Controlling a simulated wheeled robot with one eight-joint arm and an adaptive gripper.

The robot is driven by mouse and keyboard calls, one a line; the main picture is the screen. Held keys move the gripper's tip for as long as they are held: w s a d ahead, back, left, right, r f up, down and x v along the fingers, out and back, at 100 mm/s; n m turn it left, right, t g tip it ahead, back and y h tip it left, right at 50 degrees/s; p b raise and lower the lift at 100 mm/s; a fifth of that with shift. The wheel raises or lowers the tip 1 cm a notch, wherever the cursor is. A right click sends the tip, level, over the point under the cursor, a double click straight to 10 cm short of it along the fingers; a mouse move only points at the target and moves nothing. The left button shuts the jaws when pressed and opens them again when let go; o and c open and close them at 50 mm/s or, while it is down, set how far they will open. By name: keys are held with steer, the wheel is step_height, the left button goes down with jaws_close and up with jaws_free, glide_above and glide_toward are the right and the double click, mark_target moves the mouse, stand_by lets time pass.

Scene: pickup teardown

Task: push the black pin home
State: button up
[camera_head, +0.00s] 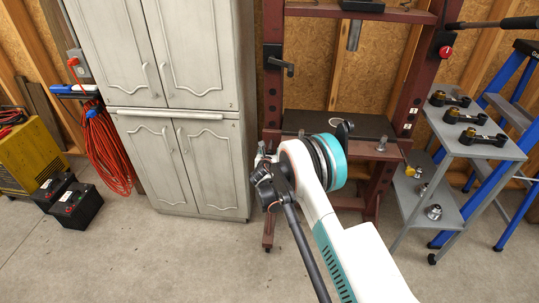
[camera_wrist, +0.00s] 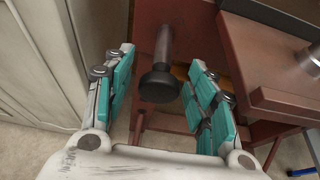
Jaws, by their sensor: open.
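In the wrist view, the black pin (camera_wrist: 160,84) has a round black head on a dark grey shaft. It stands out from the red-brown frame of a press, with its head towards me. My gripper (camera_wrist: 165,100) is open, with its teal-padded fingers on either side of the pin. The pin's head shows between the fingers, with a gap to each, and nothing is held. In the head view my arm covers the place around the pin, so I cannot make out the pin or the fingertips there.
The red-brown press frame (camera_head: 270,95) stands ahead, with a black handle (camera_head: 278,65) on its left upright. A grey cabinet (camera_head: 190,115) is close on the left. A grey cart (camera_head: 480,145) with parts and a blue ladder (camera_head: 525,100) stand right. The floor in front is clear.

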steer(key=shift+s, duration=0.1)
steer(key=v, duration=1.1)
steer(key=shift+s+r, duration=0.25)
steer(key=shift+s, duration=0.1)
